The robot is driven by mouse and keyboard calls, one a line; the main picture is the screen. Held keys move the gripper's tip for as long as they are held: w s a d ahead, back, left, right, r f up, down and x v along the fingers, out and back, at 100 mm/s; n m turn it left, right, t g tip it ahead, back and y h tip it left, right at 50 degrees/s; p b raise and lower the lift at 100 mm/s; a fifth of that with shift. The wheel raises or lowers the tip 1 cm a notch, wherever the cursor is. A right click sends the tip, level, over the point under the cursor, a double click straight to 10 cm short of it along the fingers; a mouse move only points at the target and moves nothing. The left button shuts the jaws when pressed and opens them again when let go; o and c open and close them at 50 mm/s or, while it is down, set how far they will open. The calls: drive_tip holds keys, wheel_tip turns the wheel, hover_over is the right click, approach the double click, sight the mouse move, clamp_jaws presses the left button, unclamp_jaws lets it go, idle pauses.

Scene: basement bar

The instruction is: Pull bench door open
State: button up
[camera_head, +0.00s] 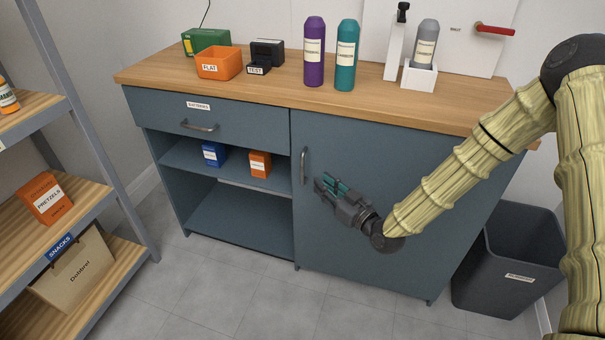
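The bench door (390,165) is a blue-grey panel on the right half of the bench, and it looks closed. Its dark vertical handle (304,165) is near the door's left edge, toward the top. My gripper (324,182) is in front of the door, just right of and slightly below the handle, with its fingers pointing left toward it. The fingers look apart, with teal parts showing between the dark links. It appears empty, and I see a small gap between the fingertips and the handle. My arm covers part of the door's right side.
The bench's wooden top (290,97) holds bottles, bins and a white stand. A drawer (200,120) and open shelves are left of the door. A dark bin (510,260) stands at the right, and a snack shelf (60,220) at the left. Floor (250,300) in front is clear.

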sight(302, 168)
drive_tip(key=x, duration=1)
drive_tip(key=shift+w+a, duration=0.1)
drive_tip(key=shift+a, duration=0.1)
drive_tip(key=shift+c, duration=0.4)
clamp_jaws()
